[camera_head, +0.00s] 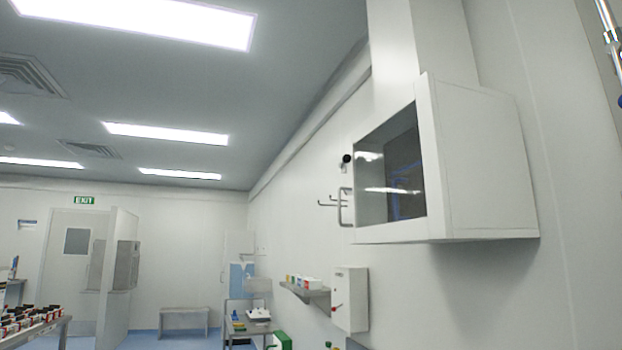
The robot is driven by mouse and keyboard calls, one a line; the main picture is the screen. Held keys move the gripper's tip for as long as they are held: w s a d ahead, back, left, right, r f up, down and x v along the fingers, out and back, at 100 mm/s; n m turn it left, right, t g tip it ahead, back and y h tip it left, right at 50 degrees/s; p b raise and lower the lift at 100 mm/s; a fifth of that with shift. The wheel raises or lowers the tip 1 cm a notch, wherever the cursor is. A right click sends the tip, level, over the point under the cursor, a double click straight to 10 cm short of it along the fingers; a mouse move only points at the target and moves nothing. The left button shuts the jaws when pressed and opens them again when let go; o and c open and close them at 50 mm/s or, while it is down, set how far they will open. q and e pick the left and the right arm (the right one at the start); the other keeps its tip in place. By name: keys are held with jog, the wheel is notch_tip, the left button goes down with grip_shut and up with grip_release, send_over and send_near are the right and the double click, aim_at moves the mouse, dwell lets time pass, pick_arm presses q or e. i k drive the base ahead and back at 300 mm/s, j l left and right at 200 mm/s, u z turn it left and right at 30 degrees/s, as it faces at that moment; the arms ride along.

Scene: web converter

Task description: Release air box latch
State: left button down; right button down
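A white wall-mounted box with a dark glass front (393,170), likely the air box, hangs high on the right wall below a white duct. A metal handle (345,207) stands out at the left edge of its front. A small black knob (346,158) sits above the handle. I cannot tell which of these parts is the latch. The glass front looks closed.
A white box with a red part (350,299) is on the wall below, beside a small shelf (305,292) with colored items. A table with many small items (35,326) is at lower left. A bench (184,320) stands by the far wall.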

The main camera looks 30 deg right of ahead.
aim_at(347, 158)
jog(key=i+j+z, duration=0.15)
jog(key=i, duration=0.6)
jog(key=i+j+z, duration=0.15)
jog(key=i, duration=0.55)
jog(key=i+j+z, duration=0.15)
jog(key=i+z, duration=0.15)
jog(key=i, duration=0.15)
jog(key=i+j+z, duration=0.35)
jog(key=i+l, duration=0.05)
jog(key=i, duration=0.1)
